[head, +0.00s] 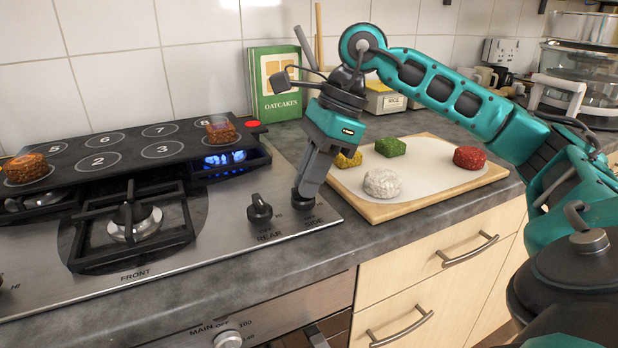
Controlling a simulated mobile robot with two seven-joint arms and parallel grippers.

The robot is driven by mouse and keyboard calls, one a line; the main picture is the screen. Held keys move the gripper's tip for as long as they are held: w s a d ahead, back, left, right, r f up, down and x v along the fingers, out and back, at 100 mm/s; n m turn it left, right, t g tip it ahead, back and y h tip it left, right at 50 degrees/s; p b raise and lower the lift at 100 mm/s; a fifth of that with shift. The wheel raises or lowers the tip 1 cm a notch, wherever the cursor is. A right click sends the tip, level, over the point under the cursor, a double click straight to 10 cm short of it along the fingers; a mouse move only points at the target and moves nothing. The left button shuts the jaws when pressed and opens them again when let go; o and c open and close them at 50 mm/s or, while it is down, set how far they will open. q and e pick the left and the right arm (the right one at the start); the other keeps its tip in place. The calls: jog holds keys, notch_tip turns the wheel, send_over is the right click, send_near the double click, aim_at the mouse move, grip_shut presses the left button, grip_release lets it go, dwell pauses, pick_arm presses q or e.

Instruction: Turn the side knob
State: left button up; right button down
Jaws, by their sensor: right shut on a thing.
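The side knob (302,202) is a dark knob at the right end of the steel hob panel, above the printed word SIDE. My right gripper (305,190) points down onto it and is shut on it, hiding most of the knob. I cannot read the knob's angle. The rear knob (260,208) stands just to the left, untouched. A blue flame (225,158) shows under the right end of the black numbered plate (130,152). My left gripper is not in view.
A wooden board (448,192) to the right holds yellow, green, red and white lumps. Two brown lumps sit on the black plate. A front burner (134,223) stands to the left. A green oatcakes box (276,84) stands behind, and the counter in front is clear.

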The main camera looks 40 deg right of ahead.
jog(key=m+t, duration=0.1)
jog(key=m, duration=0.2)
jog(key=shift+s+a+m+h, duration=0.1)
jog(key=shift+s+m+h, duration=0.05)
jog(key=shift+m+h, duration=0.25)
jog(key=m, duration=0.1)
jog(key=m+h, duration=0.1)
jog(key=m, duration=0.1)
jog(key=shift+s+a+m+t, duration=0.1)
jog(key=shift+a+m+t, duration=0.05)
jog(key=shift+m+t, duration=0.2)
jog(key=m, duration=0.1)
jog(key=m+h+p, duration=0.1)
jog(key=m, duration=0.1)
jog(key=m+t+h, duration=0.1)
jog(key=shift+a+r+p, duration=0.15)
jog(key=shift+a+p, duration=0.1)
jog(key=shift+p, duration=0.15)
jog(key=shift+a+m+g+h+p, duration=0.15)
jog(key=shift+m+h+p, duration=0.25)
jog(key=shift+m, duration=0.85)
jog(key=shift+m+g+h+p, duration=0.1)
jog(key=shift+m+h+p, duration=0.25)
jog(key=shift+m, duration=0.85)
jog(key=c, duration=1.2)
grip_release()
jog(key=shift+o, duration=0.2)
